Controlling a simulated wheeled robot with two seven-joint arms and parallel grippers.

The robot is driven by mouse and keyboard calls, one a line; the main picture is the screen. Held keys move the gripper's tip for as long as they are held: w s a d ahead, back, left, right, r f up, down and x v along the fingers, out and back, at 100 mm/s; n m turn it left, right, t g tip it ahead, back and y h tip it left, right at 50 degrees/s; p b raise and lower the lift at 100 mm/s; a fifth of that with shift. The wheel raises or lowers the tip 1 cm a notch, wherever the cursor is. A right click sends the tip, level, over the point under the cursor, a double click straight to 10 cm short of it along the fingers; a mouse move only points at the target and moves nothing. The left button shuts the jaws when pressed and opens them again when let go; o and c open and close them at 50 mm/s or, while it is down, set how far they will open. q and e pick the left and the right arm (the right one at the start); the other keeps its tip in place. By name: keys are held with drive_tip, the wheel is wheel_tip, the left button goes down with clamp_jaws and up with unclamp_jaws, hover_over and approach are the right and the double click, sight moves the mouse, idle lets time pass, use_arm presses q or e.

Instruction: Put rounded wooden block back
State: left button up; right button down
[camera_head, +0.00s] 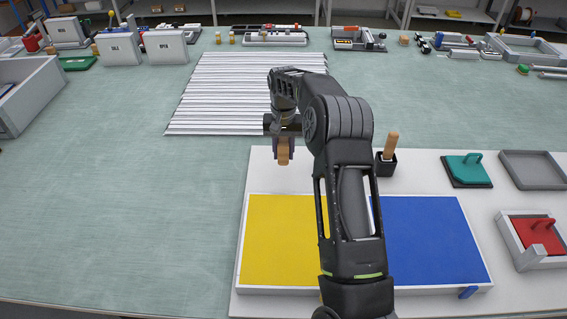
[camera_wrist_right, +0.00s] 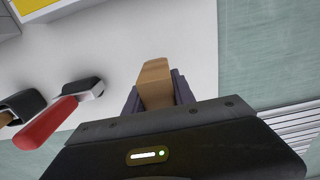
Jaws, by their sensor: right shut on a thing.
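The wooden block (camera_head: 284,152) is held between the fingers of my right gripper (camera_head: 284,147), above the far left part of the white board (camera_head: 262,170). In the right wrist view the block (camera_wrist_right: 155,84) sits between the two dark fingers of the gripper (camera_wrist_right: 158,95), its end sticking out past them. Its far end looks plain; whether it touches the board I cannot tell. My left gripper is not in view.
A black holder with an upright wooden peg (camera_head: 391,145) stands right of my arm. A red-handled item (camera_wrist_right: 60,112) shows in the wrist view. Yellow (camera_head: 285,240) and blue (camera_head: 430,240) panels lie nearer. A ribbed silver sheet (camera_head: 225,95) lies beyond.

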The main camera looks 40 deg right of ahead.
sight(283, 140)
wheel_tip(283, 140, down, 5)
drive_tip(key=shift+f+b, duration=0.1)
drive_tip(key=shift+b, duration=0.5)
drive_tip(key=c, duration=1)
unclamp_jaws()
drive_tip(key=shift+c, duration=0.2)
drive_tip(key=shift+r, duration=0.55)
wheel_tip(283, 140, up, 11)
drive_tip(key=shift+r+p, duration=0.1)
drive_tip(key=shift+p, duration=0.5)
drive_tip(key=shift+s+a, duration=0.1)
